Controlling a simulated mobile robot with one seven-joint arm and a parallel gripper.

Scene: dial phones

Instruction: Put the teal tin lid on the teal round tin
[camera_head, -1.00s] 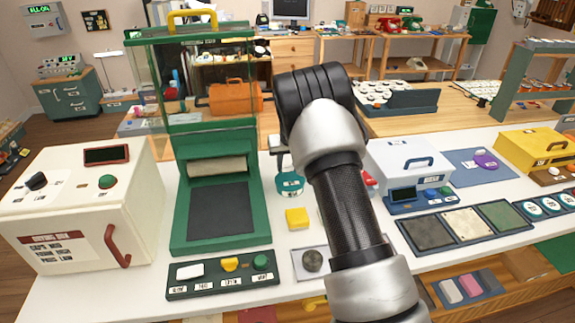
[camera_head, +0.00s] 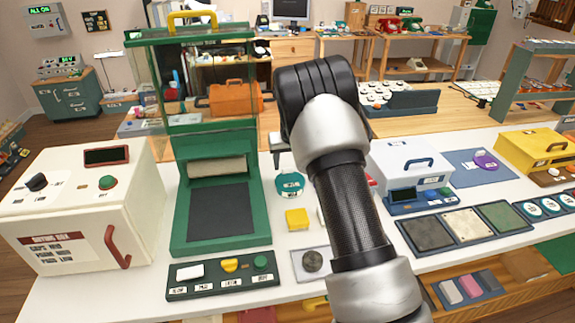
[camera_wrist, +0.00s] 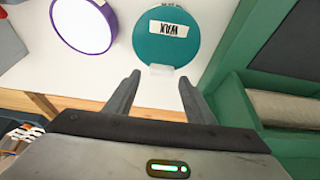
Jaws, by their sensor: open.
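The teal lid (camera_wrist: 167,38) is a flat disc with a white WAX label and a small pale tab at its near edge in the wrist view. The teal round tin (camera_head: 290,187) stands on the white counter, right of the green cabinet. Only one teal round shape shows there, so the lid appears to lie on the tin. How flush it sits I cannot tell. My gripper (camera_wrist: 158,93) is open and empty, its fingers just short of the lid's tab, apart from it. In the head view my arm hides much of the gripper.
A round purple-rimmed tin (camera_wrist: 83,24) with a white inside stands beside the teal lid. The green cabinet (camera_head: 222,160) rises close by on the left. A yellow block (camera_head: 297,219) lies in front. A purple lid (camera_head: 485,160) rests on a blue mat (camera_head: 460,168) at right.

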